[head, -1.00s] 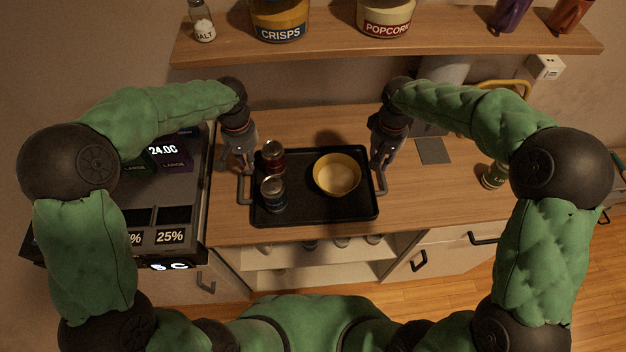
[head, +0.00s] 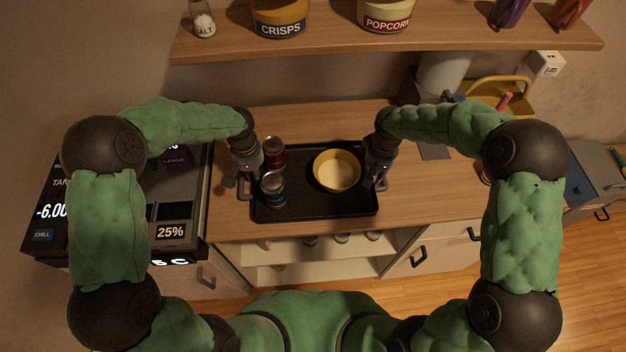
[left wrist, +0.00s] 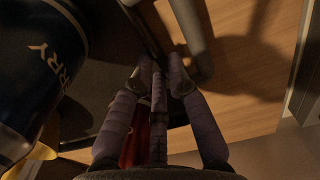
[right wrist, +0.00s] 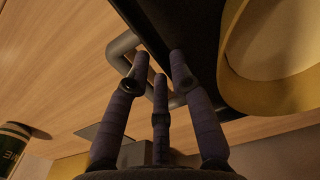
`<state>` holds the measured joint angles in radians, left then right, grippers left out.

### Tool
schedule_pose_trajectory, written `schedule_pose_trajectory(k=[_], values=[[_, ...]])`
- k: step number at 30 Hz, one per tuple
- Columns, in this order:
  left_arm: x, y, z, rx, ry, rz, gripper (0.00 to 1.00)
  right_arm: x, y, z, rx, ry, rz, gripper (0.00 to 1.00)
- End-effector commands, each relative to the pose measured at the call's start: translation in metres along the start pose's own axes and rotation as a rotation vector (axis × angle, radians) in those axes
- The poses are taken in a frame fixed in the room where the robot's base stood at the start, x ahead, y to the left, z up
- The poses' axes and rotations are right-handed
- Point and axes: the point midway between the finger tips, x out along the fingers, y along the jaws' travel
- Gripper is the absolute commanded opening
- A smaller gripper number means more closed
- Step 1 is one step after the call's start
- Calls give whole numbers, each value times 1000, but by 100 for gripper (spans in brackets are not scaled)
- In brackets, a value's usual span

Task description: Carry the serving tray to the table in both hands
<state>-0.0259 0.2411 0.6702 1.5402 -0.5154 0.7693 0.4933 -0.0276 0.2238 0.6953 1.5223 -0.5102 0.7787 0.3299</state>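The black serving tray (head: 315,208) lies flat on the wooden counter. It carries a yellow bowl (head: 337,171), a dark red can (head: 273,150) and a dark blue can (head: 273,190). My left gripper (head: 238,182) is at the tray's left handle (head: 244,195); that handle (left wrist: 194,35) also shows beyond the fingers in the left wrist view. My right gripper (head: 374,183) is at the right handle, which passes behind the fingers in the right wrist view (right wrist: 122,48). Both grippers have straight, extended fingers and look open. Whether the fingers touch the handles is hard to tell.
A dark appliance with displays (head: 180,215) stands close on the left. A shelf (head: 400,42) with crisps and popcorn tubs hangs behind. A yellow-handled container (head: 510,95) stands at the back right.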

Motion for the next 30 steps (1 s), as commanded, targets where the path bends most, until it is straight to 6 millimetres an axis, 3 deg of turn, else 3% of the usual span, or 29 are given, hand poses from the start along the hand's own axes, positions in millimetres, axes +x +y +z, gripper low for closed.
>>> schedule_pose_trajectory(k=[6, 14, 15, 17, 18, 30], values=[[12, 0, 0, 1, 0, 0, 17, 11, 0, 0, 0, 1, 0, 23], [12, 0, 0, 0, 0, 0, 17, 12, 0, 0, 0, 1, 0, 23], [12, 0, 0, 0, 0, 0, 14, 12, 0, 0, 0, 1, 0, 20], [12, 0, 0, 0, 1, 0, 0, 12, 0, 0, 0, 1, 0, 3], [12, 0, 0, 0, 0, 0, 0, 12, 0, 0, 0, 1, 0, 0], [10, 0, -1, 0, 4, 0, 0, 10, 0, -1, 1, 4, 0, 0]])
